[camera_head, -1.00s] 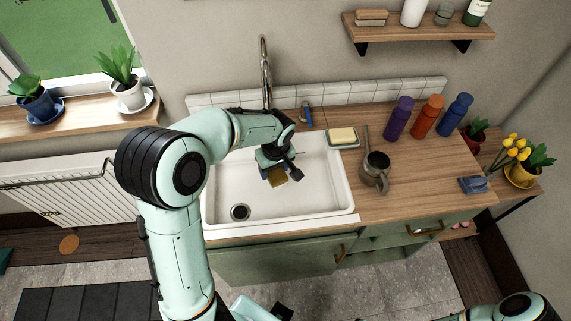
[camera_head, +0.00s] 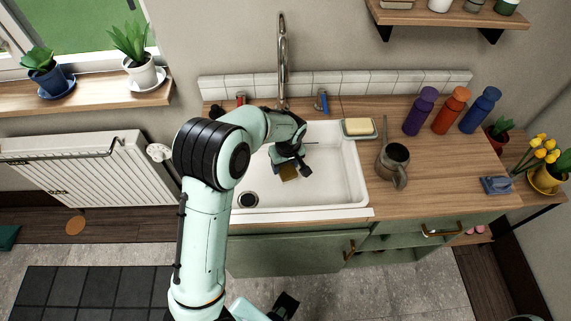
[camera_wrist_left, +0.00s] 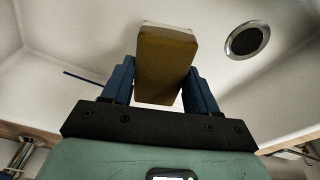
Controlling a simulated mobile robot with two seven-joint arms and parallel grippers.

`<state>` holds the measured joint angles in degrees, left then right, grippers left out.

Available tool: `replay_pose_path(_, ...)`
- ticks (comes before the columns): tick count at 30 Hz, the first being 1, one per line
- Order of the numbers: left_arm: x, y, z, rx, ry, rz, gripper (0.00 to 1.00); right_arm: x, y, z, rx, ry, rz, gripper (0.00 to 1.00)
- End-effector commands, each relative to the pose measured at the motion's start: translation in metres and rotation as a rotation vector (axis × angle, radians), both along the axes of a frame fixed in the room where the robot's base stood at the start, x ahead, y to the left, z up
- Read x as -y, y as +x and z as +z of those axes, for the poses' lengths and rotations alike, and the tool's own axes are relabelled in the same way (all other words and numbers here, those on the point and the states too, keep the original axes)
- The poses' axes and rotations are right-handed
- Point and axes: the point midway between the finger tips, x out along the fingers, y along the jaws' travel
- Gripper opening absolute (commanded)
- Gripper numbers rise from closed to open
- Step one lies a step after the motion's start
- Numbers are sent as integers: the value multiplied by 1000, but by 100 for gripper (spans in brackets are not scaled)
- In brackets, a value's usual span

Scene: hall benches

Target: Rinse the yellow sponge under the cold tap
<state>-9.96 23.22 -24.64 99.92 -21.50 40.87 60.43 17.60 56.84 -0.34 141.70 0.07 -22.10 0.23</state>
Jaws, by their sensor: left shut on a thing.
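The yellow sponge (camera_head: 288,173) hangs inside the white sink (camera_head: 345,185), above its floor. My left gripper (camera_head: 290,163) is shut on it. In the left wrist view the sponge (camera_wrist_left: 166,62) looks brownish yellow with a pale far end, held between the blue fingers. The metal spout (camera_head: 283,60) rises behind the sink; my left wrist covers the area before its base. I see no water running. A blue tap handle (camera_head: 321,102) is right of the spout, a red one (camera_head: 241,98) left. A dark gripper part (camera_head: 285,305), perhaps my right, shows at the bottom edge, state unclear.
A dish with a pale yellow block (camera_head: 358,127) sits at the sink's right rim. A watering can (camera_head: 394,165) stands beside it, with several bottles behind. A blue object (camera_head: 495,185) lies on the right counter. The drain (camera_head: 248,200) is clear.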

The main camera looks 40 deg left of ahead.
Motion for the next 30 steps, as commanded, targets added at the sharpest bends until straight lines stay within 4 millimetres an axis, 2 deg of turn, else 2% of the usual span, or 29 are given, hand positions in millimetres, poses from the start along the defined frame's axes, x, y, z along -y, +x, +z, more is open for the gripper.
replay_pose_path(12, -20, 25, -38, 1, -1, 1, 34, 0, -5, -13, -6, 0, 0, 45)
replay_pose_path(16, -19, 24, -50, 0, 0, 0, 34, 0, -8, -22, -9, 0, 0, 45)
replay_pose_path(21, -19, 24, -57, 1, -1, 0, 34, 0, -9, -26, -10, 0, 0, 45)
replay_pose_path(30, -20, 24, -58, 2, 0, 1, 34, 0, -9, -26, -10, 0, 0, 45)
